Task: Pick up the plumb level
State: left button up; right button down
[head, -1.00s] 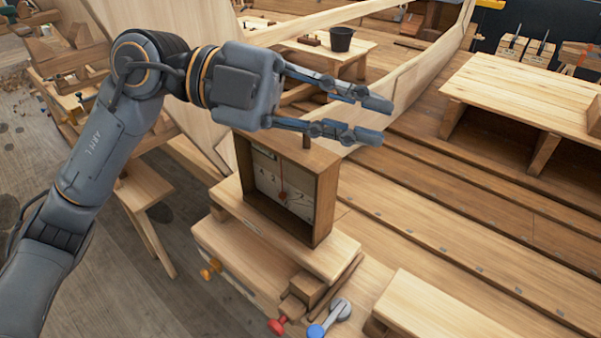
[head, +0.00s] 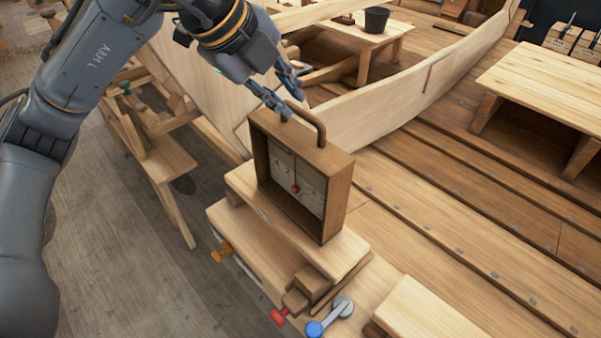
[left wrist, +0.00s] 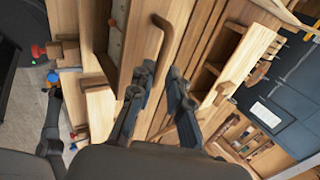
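The plumb level (head: 334,190) is an upright brown wooden box with an open front, a pale dial and a red-tipped pointer. A curved wooden handle (head: 317,122) arches over its top. It stands on a pale wooden block. My left gripper (head: 289,104) points down at the far-left end of the handle, its fingers apart. In the left wrist view the fingers (left wrist: 162,70) are open, with the handle (left wrist: 163,45) just ahead of their tips. Contact cannot be told. My right gripper is not in view.
The plumb level's block (head: 345,250) sits on a bench with red, blue and orange knobs (head: 314,328) at its front. Hull planking (head: 400,95) rises behind. A dark bucket (head: 376,19) stands on a small table at the back. A pale bench (head: 545,95) is at right.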

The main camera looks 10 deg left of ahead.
aim_at(301, 112)
pick_arm(q)
jog(key=shift+w+d+f+p, duration=0.15)
jog(key=shift+d+f+p, duration=0.1)
jog(key=shift+f+p, duration=0.1)
jog(key=p+x, duration=0.2)
jog(key=x, duration=0.2)
jog(key=shift+w+d+f+p, duration=0.1)
jog(key=shift+f+p, duration=0.05)
jog(key=shift+p, duration=0.2)
jog(key=shift+w+d+f, duration=0.1)
jog(key=shift+w+f, duration=0.05)
jog(key=shift+f, duration=0.1)
grip_shut()
